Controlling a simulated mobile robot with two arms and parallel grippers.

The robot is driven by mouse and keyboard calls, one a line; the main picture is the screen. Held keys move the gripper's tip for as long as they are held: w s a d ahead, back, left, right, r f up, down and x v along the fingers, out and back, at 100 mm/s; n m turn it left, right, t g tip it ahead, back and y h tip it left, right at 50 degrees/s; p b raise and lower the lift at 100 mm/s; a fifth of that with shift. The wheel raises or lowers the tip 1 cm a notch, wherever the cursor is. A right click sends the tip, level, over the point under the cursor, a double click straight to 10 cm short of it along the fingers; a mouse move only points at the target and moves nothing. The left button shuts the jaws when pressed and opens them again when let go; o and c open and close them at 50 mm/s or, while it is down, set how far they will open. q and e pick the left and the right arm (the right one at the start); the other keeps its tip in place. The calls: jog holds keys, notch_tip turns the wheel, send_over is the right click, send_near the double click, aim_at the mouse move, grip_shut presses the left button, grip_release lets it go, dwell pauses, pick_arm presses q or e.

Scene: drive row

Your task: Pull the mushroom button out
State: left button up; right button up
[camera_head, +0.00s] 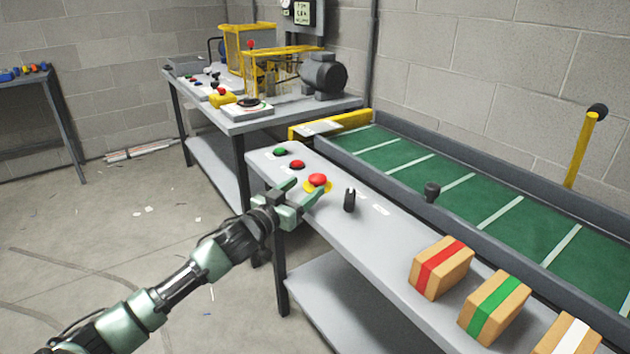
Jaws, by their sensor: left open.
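The red mushroom button (317,180) stands on a yellow round base on the grey panel bench (345,230), near its left end. My left gripper (307,194) is open at the button's near left side. Its fingers reach toward the button, one to the left of it and one in front. I cannot tell whether they touch it. The button's red cap shows clearly; part of the yellow base is hidden by the gripper. My right gripper is not in view.
A green button (280,152), a flat red button (297,165) and a black selector knob (350,199) sit near the mushroom button. Boxes with red (441,267), green (495,306) and white bands stand to the right. A green conveyor (480,205) runs behind the bench.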

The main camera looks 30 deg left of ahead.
aim_at(313, 182)
pick_arm(q)
jog(key=shift+w+f, duration=0.1)
jog(key=shift+w, duration=2.55)
grip_shut()
